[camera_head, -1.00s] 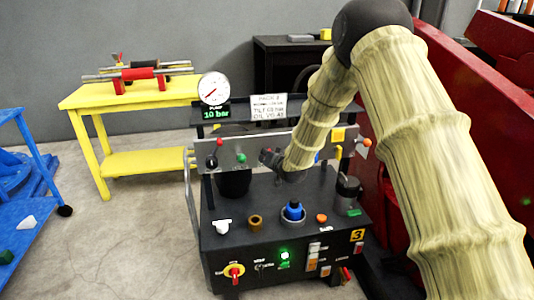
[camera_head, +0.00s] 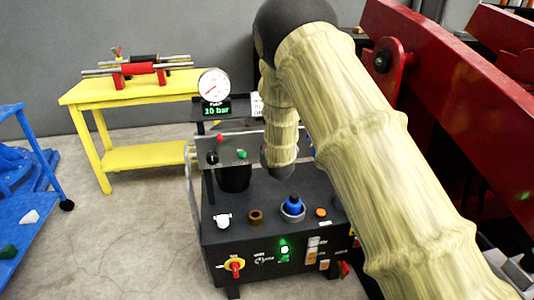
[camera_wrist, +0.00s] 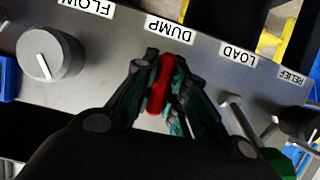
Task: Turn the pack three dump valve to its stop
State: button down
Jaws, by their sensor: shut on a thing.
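In the wrist view, the red dump valve handle (camera_wrist: 160,84) sits just below the DUMP label (camera_wrist: 169,31) on the grey valve panel (camera_wrist: 95,75). The handle stands nearly upright in that picture, leaning slightly right at its top. My gripper (camera_wrist: 163,72) has its green-padded fingers on both sides of it and is shut on it. The valve's stem and base are hidden by the fingers. In the head view, my arm covers the valve and the gripper's fingers.
A grey knob (camera_wrist: 50,53) is by the FLOW label, and a metal lever (camera_wrist: 238,112) is by the LOAD label, close to my fingers. In the head view, the gauge (camera_head: 213,84) reads 10 bar above the black pack (camera_head: 220,253). A red machine frame (camera_head: 440,90) stands right.

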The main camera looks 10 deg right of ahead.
jog(key=c, duration=1.5)
grip_release()
jog(key=shift+o, duration=0.2)
jog(key=v, duration=1.2)
